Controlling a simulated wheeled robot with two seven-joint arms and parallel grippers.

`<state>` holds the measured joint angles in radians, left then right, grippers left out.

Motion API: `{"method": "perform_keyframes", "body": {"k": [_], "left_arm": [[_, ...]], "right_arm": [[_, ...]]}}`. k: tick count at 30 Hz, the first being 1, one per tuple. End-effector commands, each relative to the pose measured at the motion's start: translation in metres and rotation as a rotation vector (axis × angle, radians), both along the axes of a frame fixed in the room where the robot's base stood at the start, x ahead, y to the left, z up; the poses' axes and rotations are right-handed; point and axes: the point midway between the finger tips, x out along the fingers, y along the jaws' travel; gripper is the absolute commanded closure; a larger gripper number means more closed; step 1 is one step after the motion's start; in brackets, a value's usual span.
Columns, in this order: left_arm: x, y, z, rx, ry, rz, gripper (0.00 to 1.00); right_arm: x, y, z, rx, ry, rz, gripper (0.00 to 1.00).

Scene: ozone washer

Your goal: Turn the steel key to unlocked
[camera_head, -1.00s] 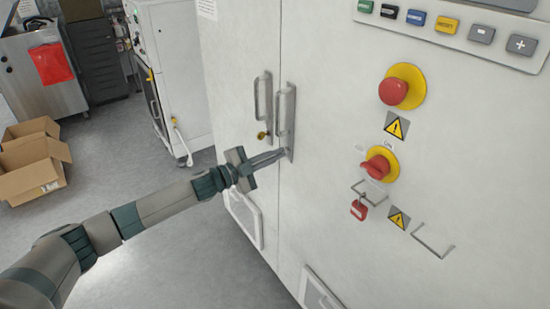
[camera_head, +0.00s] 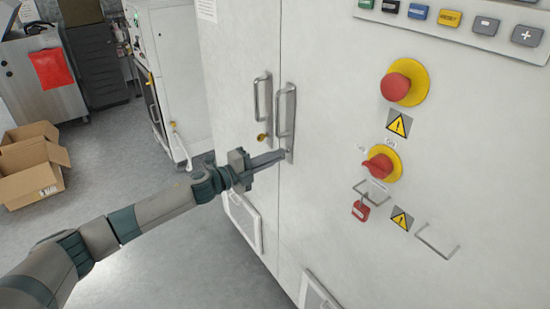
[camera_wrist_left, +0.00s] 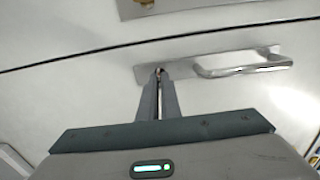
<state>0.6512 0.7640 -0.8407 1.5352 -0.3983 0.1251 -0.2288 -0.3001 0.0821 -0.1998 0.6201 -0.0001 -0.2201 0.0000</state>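The steel key (camera_wrist_left: 159,71) sits at the end of a metal handle plate on the white cabinet door. Only a small bit of it shows in the left wrist view; the fingers hide the rest. My left gripper (camera_head: 284,154) is at the lower end of the right-hand door handle (camera_head: 287,112). In the left wrist view its two grey fingers (camera_wrist_left: 158,80) close together on the key, with a thin gap between them. The key's turn angle cannot be read. My right gripper is not in view.
A brass key or lock (camera_head: 262,138) is below the left-hand handle (camera_head: 263,100). Red emergency button (camera_head: 395,87), red rotary switch (camera_head: 379,167) and red padlock (camera_head: 361,211) are on the panel to the right. An open cardboard box (camera_head: 32,170) stands on the floor left.

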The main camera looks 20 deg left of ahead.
Motion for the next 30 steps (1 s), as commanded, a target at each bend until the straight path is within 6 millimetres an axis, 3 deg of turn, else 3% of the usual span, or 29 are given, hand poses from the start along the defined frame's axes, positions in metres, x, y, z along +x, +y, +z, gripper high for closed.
{"method": "perform_keyframes", "body": {"k": [9,12,23,30], "left_arm": [[-0.001,-0.001,-0.001,0.003,-0.001,-0.002,1.0],[-0.001,-0.001,-0.001,0.002,0.0,-0.002,0.77],[-0.001,0.001,-0.001,0.001,0.0,-0.001,0.77],[-0.014,0.012,-0.003,0.001,0.0,0.0,0.77]], "right_arm": [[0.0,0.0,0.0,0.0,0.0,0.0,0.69],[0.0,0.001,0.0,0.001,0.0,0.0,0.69],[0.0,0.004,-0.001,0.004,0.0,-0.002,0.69],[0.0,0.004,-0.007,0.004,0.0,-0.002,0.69]]}}
